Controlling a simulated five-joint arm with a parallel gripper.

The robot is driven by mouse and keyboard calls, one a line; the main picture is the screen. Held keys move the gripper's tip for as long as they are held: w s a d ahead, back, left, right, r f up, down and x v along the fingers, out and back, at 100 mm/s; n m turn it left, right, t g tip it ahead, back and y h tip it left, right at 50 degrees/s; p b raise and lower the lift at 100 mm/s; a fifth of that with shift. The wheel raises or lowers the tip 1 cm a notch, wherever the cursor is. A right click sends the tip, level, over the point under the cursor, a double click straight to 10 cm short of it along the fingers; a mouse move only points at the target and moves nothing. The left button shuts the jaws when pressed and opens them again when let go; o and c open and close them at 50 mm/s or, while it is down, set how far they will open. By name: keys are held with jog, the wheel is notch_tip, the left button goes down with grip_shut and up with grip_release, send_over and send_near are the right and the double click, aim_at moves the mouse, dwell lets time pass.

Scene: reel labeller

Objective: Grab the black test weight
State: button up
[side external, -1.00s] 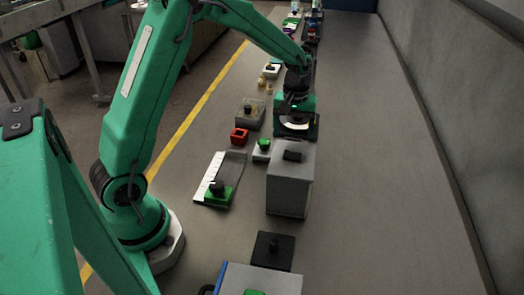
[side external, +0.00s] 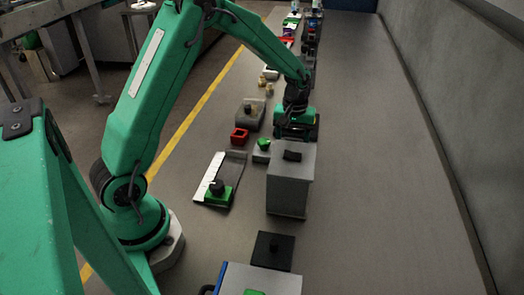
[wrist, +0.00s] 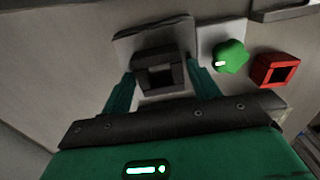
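A dark block with a square hollow (wrist: 158,76) shows in the wrist view in front of a grey plate-like surface. I cannot tell for sure which is the test weight. My gripper (side external: 296,132) is at the far side of the grey box. In the wrist view its two green fingers (wrist: 161,70) are apart, one on each side of the dark block, not visibly clamped on it.
A green knob on a pale base (side external: 262,146) and a red square ring (side external: 239,135) are left of the grey box. A green block with a dark knob (side external: 218,192) sits on a white-edged tray. Several items line the bench behind. The bench's right side is clear.

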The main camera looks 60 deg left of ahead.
jog(key=c, duration=0.9)
jog(key=shift+r, duration=0.15)
notch_tip(320, 180, up, 10)
dwell(0.4)
